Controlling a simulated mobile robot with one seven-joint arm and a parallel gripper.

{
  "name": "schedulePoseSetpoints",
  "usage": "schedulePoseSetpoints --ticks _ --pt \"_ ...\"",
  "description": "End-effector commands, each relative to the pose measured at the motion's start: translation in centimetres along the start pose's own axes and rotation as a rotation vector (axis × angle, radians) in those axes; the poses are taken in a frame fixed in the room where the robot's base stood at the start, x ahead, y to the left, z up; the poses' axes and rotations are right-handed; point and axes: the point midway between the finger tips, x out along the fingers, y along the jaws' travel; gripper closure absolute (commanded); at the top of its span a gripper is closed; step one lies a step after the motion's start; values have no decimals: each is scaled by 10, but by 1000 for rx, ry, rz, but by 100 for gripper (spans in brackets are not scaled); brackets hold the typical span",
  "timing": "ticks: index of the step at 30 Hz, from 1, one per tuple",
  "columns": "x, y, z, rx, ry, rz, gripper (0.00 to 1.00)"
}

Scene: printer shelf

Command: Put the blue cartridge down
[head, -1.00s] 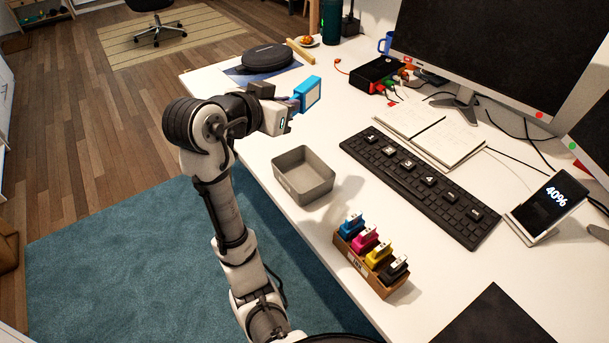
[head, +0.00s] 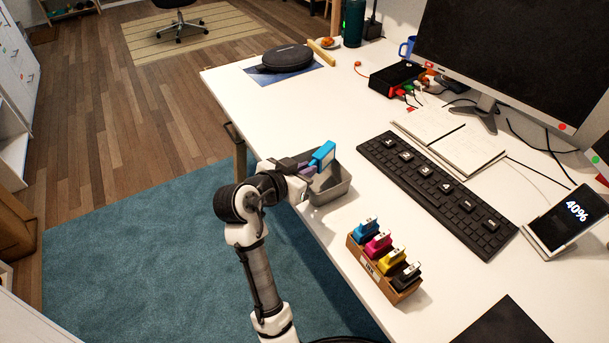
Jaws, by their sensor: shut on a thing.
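My gripper (head: 305,170) is shut on a blue cartridge (head: 322,155). The cartridge is tilted and shows over the back part of a grey open tray (head: 335,190) at the table's left edge. I cannot tell how far above the tray it is. My gripper and wrist hide the tray's left side and part of its inside. Another blue cartridge (head: 365,230) stands in a brown box with magenta, yellow and black ones.
The brown box (head: 366,268) stands to the front right of the tray. A black keyboard (head: 435,192) lies right of the tray, with an open notebook (head: 455,142) behind it. A round black case (head: 287,58) lies at the back left. The white table between is clear.

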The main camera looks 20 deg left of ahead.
Motion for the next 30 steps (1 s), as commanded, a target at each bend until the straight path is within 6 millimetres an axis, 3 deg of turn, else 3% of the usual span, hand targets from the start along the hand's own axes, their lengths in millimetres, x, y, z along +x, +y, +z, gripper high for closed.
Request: schedulePoseSetpoints --ticks 3,14,15,19,30 --pt "6 0 18 -7 -8 1 100" --pt "9 0 23 -2 -5 1 100" --pt "8 0 22 -2 -5 1 88" --pt "8 0 21 -2 -5 1 71" --pt "5 0 18 -2 -4 -1 70"
